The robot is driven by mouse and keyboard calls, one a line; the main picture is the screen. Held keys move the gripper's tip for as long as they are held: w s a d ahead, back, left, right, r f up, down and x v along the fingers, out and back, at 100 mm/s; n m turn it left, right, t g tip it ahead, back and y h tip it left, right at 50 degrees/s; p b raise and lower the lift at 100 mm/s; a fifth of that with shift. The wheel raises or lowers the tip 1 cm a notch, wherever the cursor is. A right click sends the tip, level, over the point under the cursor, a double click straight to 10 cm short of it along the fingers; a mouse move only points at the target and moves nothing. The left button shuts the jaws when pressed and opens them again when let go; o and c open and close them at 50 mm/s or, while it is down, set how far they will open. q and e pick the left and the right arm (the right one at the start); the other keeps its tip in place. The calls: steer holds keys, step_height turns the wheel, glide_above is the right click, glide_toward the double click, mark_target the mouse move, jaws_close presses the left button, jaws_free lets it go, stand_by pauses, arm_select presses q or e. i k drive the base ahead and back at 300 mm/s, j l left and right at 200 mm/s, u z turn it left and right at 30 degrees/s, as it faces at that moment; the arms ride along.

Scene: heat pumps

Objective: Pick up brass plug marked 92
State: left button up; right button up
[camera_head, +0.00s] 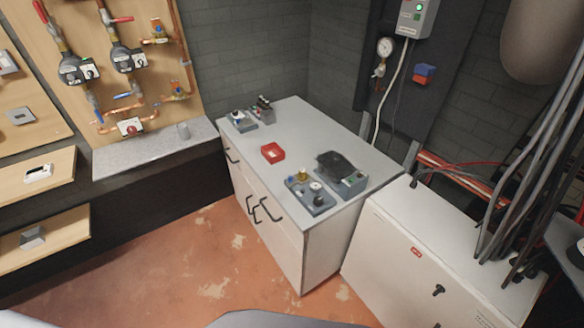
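A small brass-coloured piece (302,175) stands at the back of a grey fixture (310,197) on the white cabinet's top (320,135). It may be the brass plug, but it is too small for me to read any marking. A gauge and a dark knob sit on the same fixture, with a blue part at its left. Neither of my grippers is in view, and nothing is seen touching the brass piece.
A red box (272,152), a black-topped device (342,172) and small devices (240,118) share the cabinet top. A pipe board (85,40) stands at left, a lower white cabinet (425,265) with cables at right. The orange floor (185,265) in front is clear.

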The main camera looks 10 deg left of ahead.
mark_target(302, 176)
steer(key=i+u, duration=0.35)
steer(key=i+l+u, duration=0.1)
steer(key=i+u, duration=0.3)
